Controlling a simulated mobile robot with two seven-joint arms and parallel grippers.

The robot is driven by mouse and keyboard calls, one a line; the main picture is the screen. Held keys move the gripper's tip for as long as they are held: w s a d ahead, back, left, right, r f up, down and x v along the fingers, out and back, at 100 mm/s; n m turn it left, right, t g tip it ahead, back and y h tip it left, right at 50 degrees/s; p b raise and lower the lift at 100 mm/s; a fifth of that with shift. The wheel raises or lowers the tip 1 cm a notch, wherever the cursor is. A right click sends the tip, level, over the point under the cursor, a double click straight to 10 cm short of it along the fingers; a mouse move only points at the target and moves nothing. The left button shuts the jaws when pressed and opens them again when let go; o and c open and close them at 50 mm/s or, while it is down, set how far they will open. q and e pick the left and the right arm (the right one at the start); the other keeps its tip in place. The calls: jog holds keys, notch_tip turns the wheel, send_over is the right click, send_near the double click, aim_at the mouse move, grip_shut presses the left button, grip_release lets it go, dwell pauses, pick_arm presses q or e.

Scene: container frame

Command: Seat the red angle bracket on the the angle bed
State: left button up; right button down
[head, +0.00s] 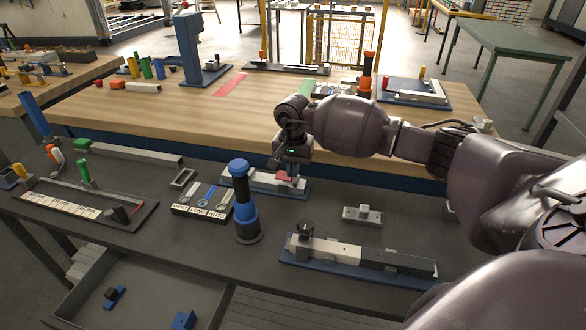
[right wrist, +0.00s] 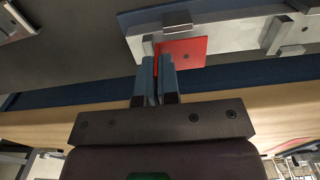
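The red angle bracket (head: 284,175) is at the right part of a light grey bed on a blue base plate (head: 235,184), which I take for the angle bed. In the right wrist view the bracket's flat red plate (right wrist: 184,52) lies against the pale grey bed (right wrist: 225,42); whether it is fully down I cannot tell. My right gripper (right wrist: 157,66) has its fingers close together around the bracket's thin upright flange. In the head view my right gripper (head: 292,171) is directly over the bed and partly hides the bracket. My left gripper is not in view.
A blue-and-black post (head: 245,205) stands in front of the bed. A long grey fixture on a blue base (head: 357,262) lies nearer, and a small grey block (head: 362,215) to the right. A labelled panel (head: 203,201) is left. Some dark tabletop between them is clear.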

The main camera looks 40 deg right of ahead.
dwell(1.1)
jog(key=shift+f+b, duration=0.55)
jog(key=shift+f, duration=0.1)
dwell(0.6)
jog(key=c, duration=0.8)
grip_release()
jog(key=shift+f, duration=0.1)
jog(key=shift+r, duration=0.2)
jog(key=shift+r+p, duration=1)
jog(key=shift+r, duration=2.4)
